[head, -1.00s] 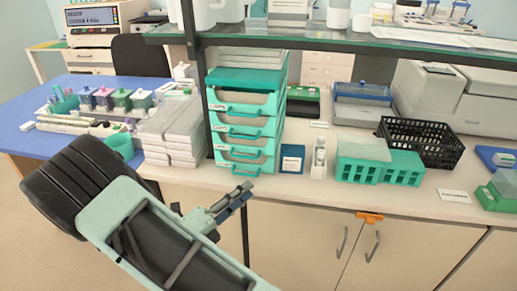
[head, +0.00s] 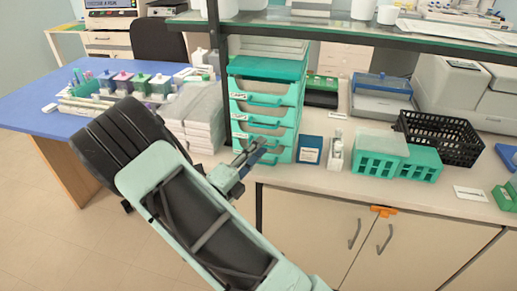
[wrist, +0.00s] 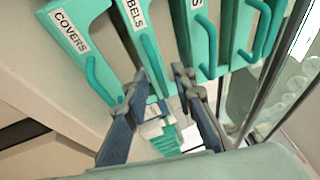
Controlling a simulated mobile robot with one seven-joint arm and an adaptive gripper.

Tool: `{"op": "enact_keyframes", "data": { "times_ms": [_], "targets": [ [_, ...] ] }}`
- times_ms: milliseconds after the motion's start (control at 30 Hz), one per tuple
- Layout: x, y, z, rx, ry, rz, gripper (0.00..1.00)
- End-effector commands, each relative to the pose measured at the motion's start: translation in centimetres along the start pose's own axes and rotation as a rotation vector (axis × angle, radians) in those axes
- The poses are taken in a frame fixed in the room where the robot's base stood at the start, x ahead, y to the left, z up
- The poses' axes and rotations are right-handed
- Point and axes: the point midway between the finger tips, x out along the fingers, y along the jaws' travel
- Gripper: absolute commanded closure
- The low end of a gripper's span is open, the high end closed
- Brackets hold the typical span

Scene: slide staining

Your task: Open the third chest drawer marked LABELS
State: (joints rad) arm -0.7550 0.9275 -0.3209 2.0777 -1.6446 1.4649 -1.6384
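The teal drawer chest (head: 268,68) stands on the bench under the glass shelf, its drawers looking shut. In the wrist view, the drawer with a partly cut-off label ending in "BELS" (wrist: 133,15) has a teal loop handle (wrist: 152,62). The COVERS drawer (wrist: 68,30) is beside it on the left. My gripper (wrist: 163,74) is open, its two dark fingers apart and pointing at the chest. The BELS handle appears between or just beyond the fingertips; contact cannot be told. In the head view my gripper (head: 256,150) hides part of the lower drawer fronts.
White stacked boxes (head: 190,120) stand left of the chest. A dark blue box (head: 310,150), a white holder (head: 335,154) and teal racks (head: 380,152) stand to its right. A dark shelf post (head: 222,80) runs close along the chest's left side. The floor at left is clear.

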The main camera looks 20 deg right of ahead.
Motion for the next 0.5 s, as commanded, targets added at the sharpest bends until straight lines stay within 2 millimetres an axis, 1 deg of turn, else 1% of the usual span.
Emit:
{"op": "enact_keyframes", "data": {
  "times_ms": [300, 500],
  "targets": [
    [0.27, -0.01, -0.01, 0.0, 0.0, 0.0, 0.77],
    [0.25, -0.01, -0.01, 0.0, 0.0, 0.0, 0.99]
  ]
}}
